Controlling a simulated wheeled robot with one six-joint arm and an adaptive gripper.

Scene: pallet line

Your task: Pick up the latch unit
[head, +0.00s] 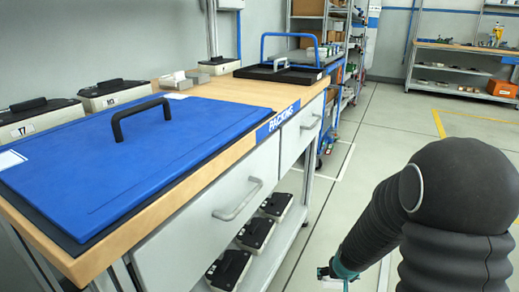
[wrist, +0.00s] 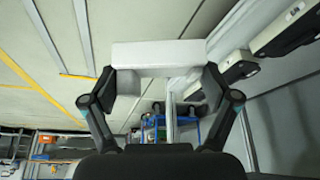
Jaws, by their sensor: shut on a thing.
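My gripper (wrist: 160,88) is shut on a pale U-shaped part (wrist: 158,54), with one finger against each side. The part looks like the latch unit, but I see no label on it. In the head view my gripper (head: 340,274) hangs low at the bottom, right of the packing bench, with a white bit of the held part (head: 322,273) showing beside it. The held part is clear of any surface in the wrist view. My arm hides part of the floor.
The packing bench (head: 222,92) carries a blue lid (head: 130,150) with a black handle, several labelled boxes (head: 114,92) and a black tray (head: 285,73). Black-topped boxes (head: 255,232) stand on its lower shelf. Shelving (head: 455,65) stands at the back. The floor between is free.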

